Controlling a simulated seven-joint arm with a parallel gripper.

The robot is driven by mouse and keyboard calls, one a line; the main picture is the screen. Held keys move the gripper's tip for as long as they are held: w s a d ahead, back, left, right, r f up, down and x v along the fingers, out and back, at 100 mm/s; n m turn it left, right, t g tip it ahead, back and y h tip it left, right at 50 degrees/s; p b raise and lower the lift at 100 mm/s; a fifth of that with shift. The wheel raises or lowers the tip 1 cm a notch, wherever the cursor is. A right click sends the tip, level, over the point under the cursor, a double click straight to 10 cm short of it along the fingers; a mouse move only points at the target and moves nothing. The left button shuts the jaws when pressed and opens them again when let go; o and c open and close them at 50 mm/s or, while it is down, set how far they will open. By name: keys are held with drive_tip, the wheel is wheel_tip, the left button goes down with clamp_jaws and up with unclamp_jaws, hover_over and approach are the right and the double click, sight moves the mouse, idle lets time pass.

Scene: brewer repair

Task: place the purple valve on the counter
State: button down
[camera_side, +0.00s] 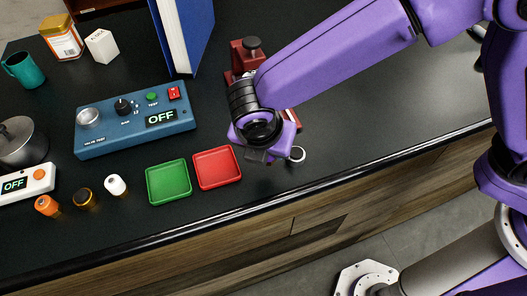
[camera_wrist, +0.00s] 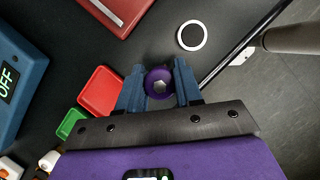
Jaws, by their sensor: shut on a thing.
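The valve is hidden behind my gripper there. I cannot tell how high the valve is above the dark counter top.
The red tray (camera_side: 218,182) and green tray (camera_side: 169,196) are to the left, with a blue valve tester (camera_side: 135,118) behind. A red device (camera_side: 242,58) stands behind my arm. Counter to the right is clear.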

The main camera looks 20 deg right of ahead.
drive_tip(key=s+d+r, duration=0.8)
drive_tip(key=d+r, duration=0.1)
drive_tip(key=d, duration=0.1)
drive_tip(key=w+d+m+g+h, duration=0.1)
drive_tip(key=w+d+m, duration=0.4)
drive_tip(key=w+d, duration=1.7)
drive_tip(key=s+d+m+g, duration=0.1)
drive_tip(key=s+d+m, duration=0.1)
drive_tip(key=d, duration=1.5)
drive_tip(key=s+d+m+g, duration=0.1)
drive_tip(key=d+m, duration=0.1)
drive_tip(key=d, duration=1.5)
drive_tip(key=shift+h, duration=0.4)
drive_tip(key=w+d+f, duration=0.2)
drive_tip(key=w, duration=0.1)
drive_tip(key=w+d+f, duration=0.2)
drive_tip(key=w+f, duration=0.1)
drive_tip(key=w, duration=0.1)
drive_tip(key=w+d+f, duration=0.3)
drive_tip(key=shift+w+f, duration=0.2)
drive_tip(key=shift+f, duration=0.05)
drive_tip(key=shift+w+d+f, duration=0.4)
drive_tip(key=shift+w+f, duration=0.15)
drive_tip(key=shift+f, duration=1.7)
drive_tip(key=shift+f, duration=0.1)
